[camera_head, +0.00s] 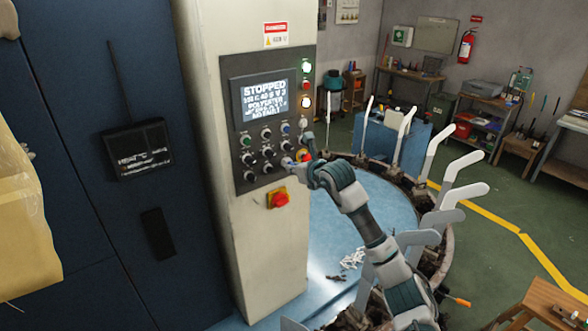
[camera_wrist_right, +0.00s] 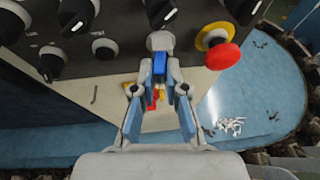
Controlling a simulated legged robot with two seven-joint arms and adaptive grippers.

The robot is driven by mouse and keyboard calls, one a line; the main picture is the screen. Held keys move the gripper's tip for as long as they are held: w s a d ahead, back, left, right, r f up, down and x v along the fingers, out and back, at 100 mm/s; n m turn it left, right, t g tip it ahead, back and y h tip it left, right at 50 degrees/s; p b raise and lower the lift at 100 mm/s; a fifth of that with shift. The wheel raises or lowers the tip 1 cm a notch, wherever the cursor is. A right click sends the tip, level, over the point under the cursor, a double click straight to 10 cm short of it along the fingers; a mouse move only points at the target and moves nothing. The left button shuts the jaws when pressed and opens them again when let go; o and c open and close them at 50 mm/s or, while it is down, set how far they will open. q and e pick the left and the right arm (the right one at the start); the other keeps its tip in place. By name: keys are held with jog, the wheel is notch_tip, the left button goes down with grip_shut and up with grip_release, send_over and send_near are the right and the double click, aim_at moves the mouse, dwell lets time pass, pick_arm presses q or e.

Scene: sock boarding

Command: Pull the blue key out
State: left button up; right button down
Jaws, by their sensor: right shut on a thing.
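The blue key (camera_wrist_right: 159,66) sits in a round grey lock at the lower edge of the dark control panel (camera_head: 243,105). In the right wrist view its blue head is between my right fingertips (camera_wrist_right: 160,73), which are shut on it. In the head view my right gripper (camera_head: 292,164) reaches the panel's lower right corner from the right and mostly hides the key. I cannot tell how deep the key sits in the lock. My left gripper is not in view.
A red emergency button (camera_wrist_right: 222,56) on a yellow ring is close right of the key. Several black knobs (camera_wrist_right: 78,14) are on the panel. Below is a red and yellow switch (camera_head: 279,199). Upright white sock boards (camera_head: 464,164) ring the blue round table (camera_head: 372,205).

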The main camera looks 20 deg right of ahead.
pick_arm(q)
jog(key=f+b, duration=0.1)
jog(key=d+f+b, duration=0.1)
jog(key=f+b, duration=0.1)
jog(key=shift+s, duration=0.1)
pick_arm(e)
jog(key=s, duration=0.1)
jog(key=s+d, duration=0.2)
jog(key=s, duration=0.1)
jog(key=shift+s, duration=0.1)
dwell(0.8)
dwell(0.3)
